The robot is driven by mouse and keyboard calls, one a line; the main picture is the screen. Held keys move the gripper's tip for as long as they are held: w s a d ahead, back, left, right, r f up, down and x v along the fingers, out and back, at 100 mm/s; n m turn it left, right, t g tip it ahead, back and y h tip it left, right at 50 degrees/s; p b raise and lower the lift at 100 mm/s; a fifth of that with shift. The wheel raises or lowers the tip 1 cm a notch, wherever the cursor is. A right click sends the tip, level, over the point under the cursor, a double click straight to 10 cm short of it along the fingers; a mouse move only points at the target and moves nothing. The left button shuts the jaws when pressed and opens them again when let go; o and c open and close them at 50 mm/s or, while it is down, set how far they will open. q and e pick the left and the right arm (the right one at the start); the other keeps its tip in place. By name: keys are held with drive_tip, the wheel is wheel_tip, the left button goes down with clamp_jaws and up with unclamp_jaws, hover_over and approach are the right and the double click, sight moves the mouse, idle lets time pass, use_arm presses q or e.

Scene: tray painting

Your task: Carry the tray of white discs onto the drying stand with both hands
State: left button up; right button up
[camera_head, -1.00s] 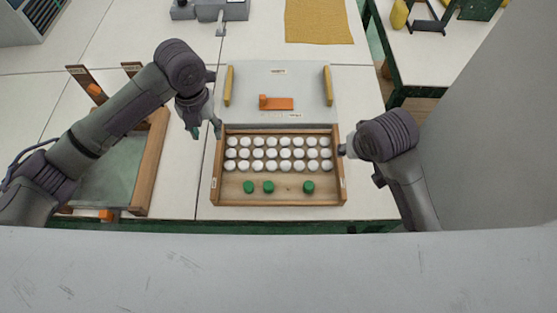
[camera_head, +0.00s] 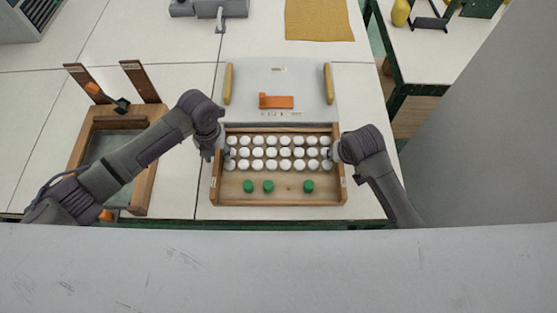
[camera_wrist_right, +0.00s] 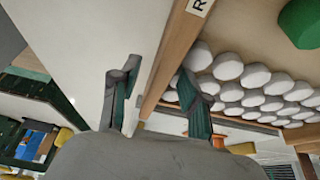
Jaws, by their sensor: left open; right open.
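The wooden tray (camera_head: 279,200) lies on the white table in front of me. It holds rows of white discs (camera_head: 271,153) and three green discs (camera_head: 268,187) near its front edge. My left gripper (camera_head: 217,153) is open at the tray's left wall; its fingertips are small and partly hidden. My right gripper (camera_head: 337,152) is open at the right wall. In the right wrist view, the right gripper (camera_wrist_right: 158,70) has one finger outside the wooden wall (camera_wrist_right: 172,62) and one inside, above the white discs (camera_wrist_right: 228,67). I cannot tell whether either finger touches the wall.
A light grey panel (camera_head: 280,75) with yellow side bars (camera_head: 328,84) and an orange piece (camera_head: 276,101) lies directly behind the tray. A wooden frame (camera_head: 143,190) with two upright slats stands at left, partly behind my left arm. A yellow cloth (camera_head: 318,18) lies farther back.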

use_arm(q)
drive_tip(key=shift+f, duration=0.1)
clamp_jaws()
use_arm(e)
clamp_jaws()
